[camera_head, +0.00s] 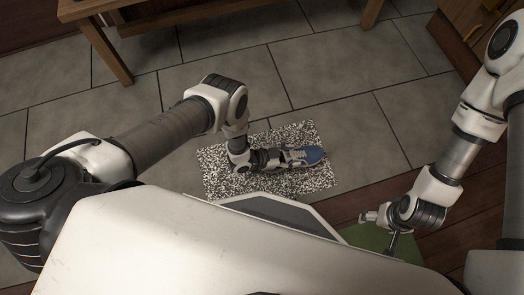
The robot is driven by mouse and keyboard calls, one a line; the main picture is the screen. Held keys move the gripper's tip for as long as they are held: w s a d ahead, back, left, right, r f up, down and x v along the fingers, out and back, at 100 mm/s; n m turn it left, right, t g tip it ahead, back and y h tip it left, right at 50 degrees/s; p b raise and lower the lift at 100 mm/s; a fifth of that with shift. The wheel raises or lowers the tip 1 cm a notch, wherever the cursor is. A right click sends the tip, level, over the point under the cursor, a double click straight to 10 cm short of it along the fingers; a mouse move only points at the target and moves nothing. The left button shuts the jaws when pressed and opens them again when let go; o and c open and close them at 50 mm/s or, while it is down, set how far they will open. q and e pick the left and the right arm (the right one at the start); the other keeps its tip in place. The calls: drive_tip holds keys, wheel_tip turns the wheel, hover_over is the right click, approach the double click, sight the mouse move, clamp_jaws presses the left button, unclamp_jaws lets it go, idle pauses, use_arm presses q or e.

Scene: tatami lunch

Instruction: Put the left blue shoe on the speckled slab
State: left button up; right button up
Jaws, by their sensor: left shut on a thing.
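The blue shoe (308,155) lies over the speckled slab (298,130), with its toe to the right. My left gripper (283,158) is shut on the shoe at its left end. The shoe lies within the slab's outline, but I cannot tell whether it touches the slab. The gripper hides the shoe's heel end. My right gripper (393,243) hangs at the lower right, away from the shoe and slab; its fingers are too small and partly hidden to read. Only one shoe shows.
A green surface (376,238) lies below my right gripper. Grey floor tiles (350,125) around the slab are clear. A wooden bench or table (105,50) stands at the back left. Dark wood flooring (450,240) and wooden furniture (462,18) are at the right.

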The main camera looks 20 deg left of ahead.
use_arm(q)
drive_tip(key=a+b, duration=0.1)
drive_tip(key=a, duration=0.3)
drive_tip(key=w+a+b, duration=0.1)
drive_tip(key=a, duration=0.3)
drive_tip(key=w+a+f, duration=0.1)
drive_tip(key=a, duration=0.3)
drive_tip(key=shift+a+f+b, duration=0.1)
drive_tip(key=shift+a+b, duration=0.15)
drive_tip(key=shift+b, duration=0.15)
drive_tip(key=f+b, duration=0.1)
drive_tip(key=f, duration=0.1)
drive_tip(key=f+b, duration=0.1)
drive_tip(key=shift+a+f+b, duration=0.35)
drive_tip(key=shift+f, duration=0.05)
drive_tip(key=shift+r, duration=0.25)
drive_tip(key=shift+f, duration=0.1)
drive_tip(key=o, duration=1.5)
drive_tip(key=shift+c, duration=0.2)
